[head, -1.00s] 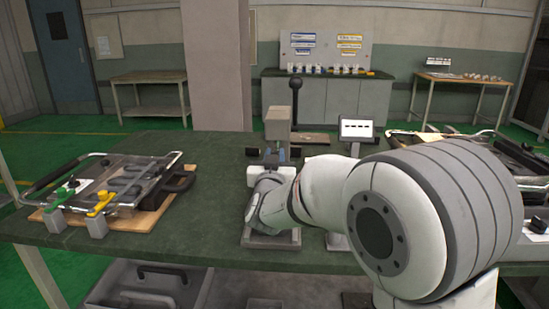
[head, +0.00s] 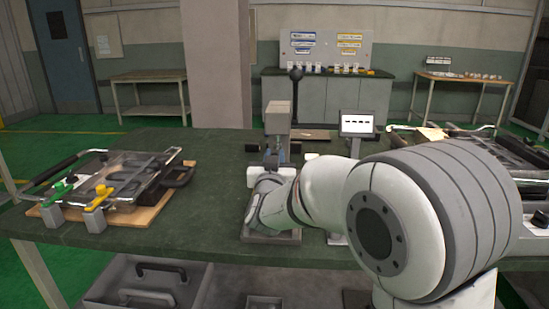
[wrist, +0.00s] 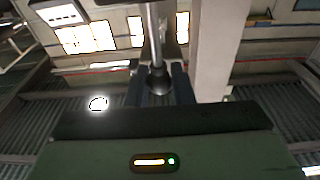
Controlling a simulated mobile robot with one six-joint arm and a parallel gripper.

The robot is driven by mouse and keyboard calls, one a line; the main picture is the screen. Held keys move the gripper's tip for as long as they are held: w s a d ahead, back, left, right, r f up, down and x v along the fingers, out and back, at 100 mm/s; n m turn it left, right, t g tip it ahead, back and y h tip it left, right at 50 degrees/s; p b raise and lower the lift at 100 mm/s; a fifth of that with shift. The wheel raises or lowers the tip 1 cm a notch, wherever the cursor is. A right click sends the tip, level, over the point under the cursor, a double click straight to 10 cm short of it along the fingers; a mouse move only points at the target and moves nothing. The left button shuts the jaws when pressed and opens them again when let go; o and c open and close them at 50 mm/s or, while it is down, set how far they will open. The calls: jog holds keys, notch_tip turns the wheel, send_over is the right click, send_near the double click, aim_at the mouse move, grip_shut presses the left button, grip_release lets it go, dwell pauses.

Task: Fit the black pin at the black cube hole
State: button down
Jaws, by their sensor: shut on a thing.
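My gripper (wrist: 158,88) shows in the wrist view as two dark fingers on either side of a dark tapered piece, seemingly the black pin (wrist: 159,80). A shiny metal rod (wrist: 152,28) lines up with that piece. In the head view my white wrist hides much of the work spot, in front of a grey-green block (head: 278,117) with blue-grey parts below it. A small dark block (head: 252,148) shows left of these parts; I cannot tell if it is the black cube. The hole is not visible.
A lever with a black ball (head: 296,74) stands by the block. A small screen (head: 357,125) is to its right. A clear-topped fixture with green and yellow clamps (head: 120,183) sits at the left. The green table (head: 205,215) is bare between.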

jog(key=shift+f+b, duration=0.35)
jog(key=shift+f, duration=0.15)
jog(key=c, duration=1.2)
grip_release()
jog(key=shift+o, duration=0.2)
jog(key=s+f, duration=0.1)
jog(key=s, duration=0.6)
jog(key=shift+s+p, duration=0.3)
jog(key=shift+s, duration=0.1)
jog(key=shift+r, duration=0.1)
